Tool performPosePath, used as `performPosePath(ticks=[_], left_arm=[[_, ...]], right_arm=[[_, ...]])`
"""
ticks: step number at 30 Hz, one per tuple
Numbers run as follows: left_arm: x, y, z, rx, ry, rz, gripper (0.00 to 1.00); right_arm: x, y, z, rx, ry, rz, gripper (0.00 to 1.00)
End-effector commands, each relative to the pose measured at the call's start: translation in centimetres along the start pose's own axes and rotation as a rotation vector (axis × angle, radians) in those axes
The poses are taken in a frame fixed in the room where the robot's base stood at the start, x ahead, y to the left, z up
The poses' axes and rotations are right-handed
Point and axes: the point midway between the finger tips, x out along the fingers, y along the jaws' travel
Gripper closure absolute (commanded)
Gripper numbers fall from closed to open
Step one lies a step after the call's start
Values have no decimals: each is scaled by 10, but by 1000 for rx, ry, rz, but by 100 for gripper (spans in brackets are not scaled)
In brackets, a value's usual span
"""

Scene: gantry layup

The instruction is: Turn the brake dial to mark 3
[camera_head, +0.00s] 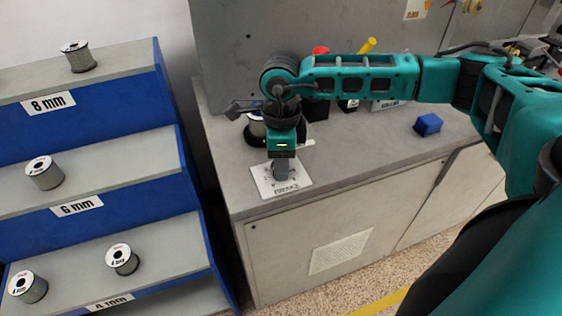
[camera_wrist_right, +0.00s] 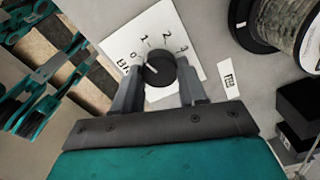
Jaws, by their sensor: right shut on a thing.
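The brake dial (camera_wrist_right: 160,69) is a round black knob on a white plate (camera_wrist_right: 185,22) with marks 0, 1, 2 and 3 around it. A pale pointer line on the knob points left, nearest the 0 side. My right gripper (camera_wrist_right: 156,88) is shut on the dial, with one finger on each side of it. In the head view the plate (camera_head: 299,183), labelled BRAKE, lies on the grey bench top. My right gripper (camera_head: 281,172) points down over it and hides most of the dial. My left gripper is not in view.
A wire spool (camera_head: 257,126) stands just behind my right gripper; it also shows in the wrist view (camera_wrist_right: 286,28). A blue block (camera_head: 428,125) lies on the bench (camera_head: 360,146) to the right. A blue shelf (camera_head: 172,110) with several spools stands at left.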

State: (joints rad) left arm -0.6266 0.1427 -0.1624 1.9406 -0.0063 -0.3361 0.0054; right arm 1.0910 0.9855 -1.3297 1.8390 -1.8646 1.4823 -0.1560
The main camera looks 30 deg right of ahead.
Motion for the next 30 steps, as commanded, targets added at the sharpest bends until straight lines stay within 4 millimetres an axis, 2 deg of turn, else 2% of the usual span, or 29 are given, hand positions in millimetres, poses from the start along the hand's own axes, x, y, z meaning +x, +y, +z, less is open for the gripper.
performPosePath(ticks=[30], left_arm=[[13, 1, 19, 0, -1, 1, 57]], right_arm=[[0, 2, 1, 964, -1, -1, 89]])
